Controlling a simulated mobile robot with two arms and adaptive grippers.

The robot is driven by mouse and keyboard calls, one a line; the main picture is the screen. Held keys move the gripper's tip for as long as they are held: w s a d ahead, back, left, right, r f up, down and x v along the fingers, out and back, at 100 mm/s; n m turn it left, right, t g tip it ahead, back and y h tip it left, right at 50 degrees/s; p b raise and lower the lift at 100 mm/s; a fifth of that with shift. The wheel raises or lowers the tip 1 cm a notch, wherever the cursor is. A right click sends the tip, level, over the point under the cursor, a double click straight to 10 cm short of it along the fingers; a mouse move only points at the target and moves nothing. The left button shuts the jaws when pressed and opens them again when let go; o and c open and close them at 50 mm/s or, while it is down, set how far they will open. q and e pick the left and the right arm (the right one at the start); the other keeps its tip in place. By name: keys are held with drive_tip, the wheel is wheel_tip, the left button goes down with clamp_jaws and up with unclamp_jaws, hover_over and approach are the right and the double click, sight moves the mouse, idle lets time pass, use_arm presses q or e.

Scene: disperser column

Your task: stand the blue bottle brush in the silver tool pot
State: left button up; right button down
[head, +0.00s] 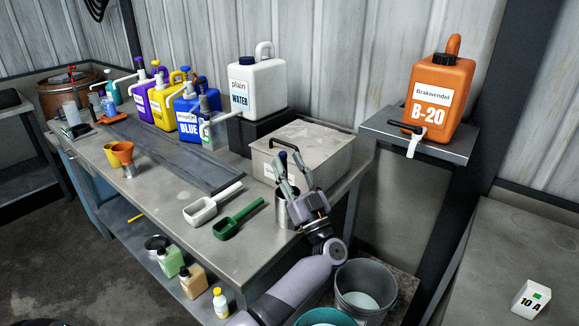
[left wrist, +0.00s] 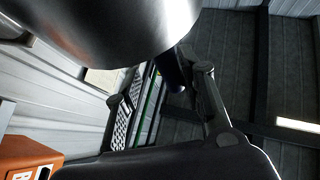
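The silver tool pot (head: 284,212) stands upright near the right end of the steel bench. In the left wrist view a large shiny metal surface (left wrist: 110,25), apparently the pot, fills the top, very close. My left gripper (head: 291,162) is beside the pot and partly covers it in the head view, fingers pointing up. Its fingers (left wrist: 163,88) are spread apart in the left wrist view. A dark slim thing (left wrist: 178,72) shows near the right finger; I cannot tell what it is. I cannot pick out the blue bottle brush with certainty. My right gripper is out of view.
A grey box (head: 318,160) with a black handle stands just behind the gripper. White (head: 212,205) and green (head: 238,218) scoops lie left of the pot. A grey bucket (head: 366,290) stands below. An orange canister (head: 440,100) is on the wall shelf. The bench front is mostly clear.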

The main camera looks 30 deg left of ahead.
use_arm(q)
drive_tip(key=v, duration=1.2)
idle(0.6)
